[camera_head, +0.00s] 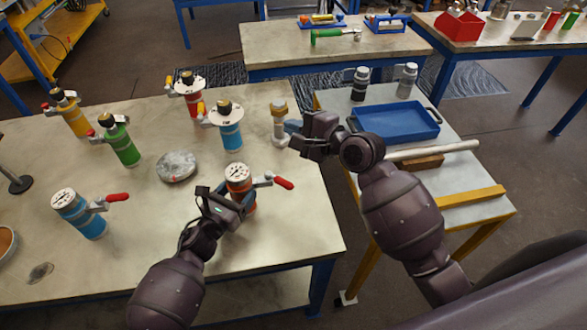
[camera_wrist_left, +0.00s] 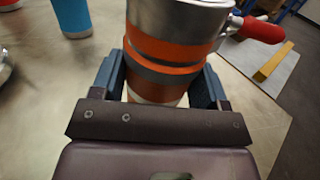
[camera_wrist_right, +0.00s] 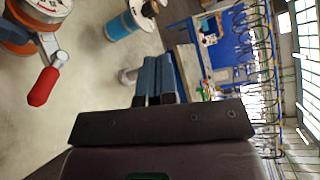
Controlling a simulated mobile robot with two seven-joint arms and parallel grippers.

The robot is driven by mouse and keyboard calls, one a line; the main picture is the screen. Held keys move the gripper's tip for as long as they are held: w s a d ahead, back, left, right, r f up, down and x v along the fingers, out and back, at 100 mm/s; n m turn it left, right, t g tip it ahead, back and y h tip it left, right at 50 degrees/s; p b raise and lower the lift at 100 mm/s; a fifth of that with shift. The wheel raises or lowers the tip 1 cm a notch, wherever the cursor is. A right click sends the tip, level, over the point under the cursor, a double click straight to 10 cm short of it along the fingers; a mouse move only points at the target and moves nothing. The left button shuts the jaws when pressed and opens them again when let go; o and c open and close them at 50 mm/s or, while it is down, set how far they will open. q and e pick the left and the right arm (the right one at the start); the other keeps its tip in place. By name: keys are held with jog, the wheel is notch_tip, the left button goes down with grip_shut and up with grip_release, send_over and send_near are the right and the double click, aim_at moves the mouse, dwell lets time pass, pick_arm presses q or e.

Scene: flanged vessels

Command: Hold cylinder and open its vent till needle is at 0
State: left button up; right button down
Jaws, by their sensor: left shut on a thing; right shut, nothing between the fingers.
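An orange cylinder (camera_head: 239,183) stands upright on the table with a round gauge on top and a vent valve on its right side. The vent's red handle (camera_head: 284,183) points right; it also shows in the right wrist view (camera_wrist_right: 43,86). The needle is too small to read. My left gripper (camera_head: 228,201) is shut around the orange body, one finger on each side in the left wrist view (camera_wrist_left: 162,85). My right gripper (camera_head: 294,133) is shut and empty, behind and right of the cylinder, above the table's right edge and apart from the handle.
A blue gauge cylinder (camera_head: 80,215) with a red handle stands at left. Green (camera_head: 122,147), yellow (camera_head: 72,116), red (camera_head: 190,98) and flanged blue (camera_head: 230,136) vessels stand behind, with a grey disc (camera_head: 177,167) between. A side cart holds a blue tray (camera_head: 398,133).

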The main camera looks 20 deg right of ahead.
jog(key=w+d+r+n+g+h, duration=0.15)
jog(key=w+d+n+g, duration=0.4)
jog(key=n, duration=0.65)
jog(key=n+g+h, duration=0.1)
jog(key=n+g, duration=0.7)
jog(key=n, duration=0.4)
send_near(279, 181)
jog(key=w+d+f, duration=0.1)
jog(key=w+f, duration=0.2)
jog(key=f, duration=0.2)
jog(key=shift+s+a+f, duration=0.4)
jog(key=shift+s+a, duration=0.15)
jog(key=shift+a, duration=0.15)
jog(key=shift+s+a+f, duration=0.4)
jog(key=shift+s+a, duration=0.15)
jog(key=shift+a, duration=0.1)
